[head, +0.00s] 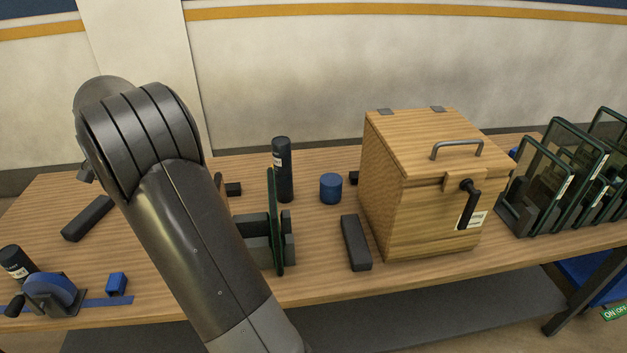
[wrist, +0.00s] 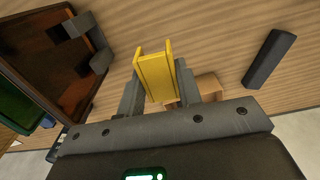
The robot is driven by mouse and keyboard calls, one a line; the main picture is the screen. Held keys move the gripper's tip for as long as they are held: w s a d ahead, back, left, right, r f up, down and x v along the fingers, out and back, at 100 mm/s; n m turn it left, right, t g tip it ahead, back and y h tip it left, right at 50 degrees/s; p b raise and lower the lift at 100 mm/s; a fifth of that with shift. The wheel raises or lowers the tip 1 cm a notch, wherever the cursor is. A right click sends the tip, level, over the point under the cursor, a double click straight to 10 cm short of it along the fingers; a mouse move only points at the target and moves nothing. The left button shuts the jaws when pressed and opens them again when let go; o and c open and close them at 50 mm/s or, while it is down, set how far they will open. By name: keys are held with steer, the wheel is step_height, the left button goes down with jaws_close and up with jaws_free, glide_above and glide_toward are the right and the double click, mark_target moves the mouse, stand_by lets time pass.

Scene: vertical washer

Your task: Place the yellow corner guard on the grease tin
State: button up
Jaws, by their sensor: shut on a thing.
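The yellow corner guard (wrist: 156,72), a bent piece with two upright flanges, shows in the wrist view between the fingers of my gripper (wrist: 158,88). My gripper is shut on it and holds it over the wooden bench. In the head view my own arm hides the gripper and the guard. A short round blue tin (head: 331,188), which looks like the grease tin, stands upright on the bench in the head view, left of the wooden box. I cannot make out this tin in the wrist view.
The wooden box (head: 420,195) has a lid handle and front latch. A tall dark bottle (head: 282,170) and an upright panel (head: 275,225) stand left of the tin. A dark bar (head: 356,243) lies in front. Framed glass panels (head: 545,185) stand at right.

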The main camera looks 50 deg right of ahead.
step_height(320, 180, up, 8)
steer(key=shift+f, duration=0.1)
steer(key=s+d, duration=0.1)
steer(key=d, duration=1.1)
glide_above(333, 184)
step_height(333, 184, down, 16)
steer(key=shift+f, duration=2.7)
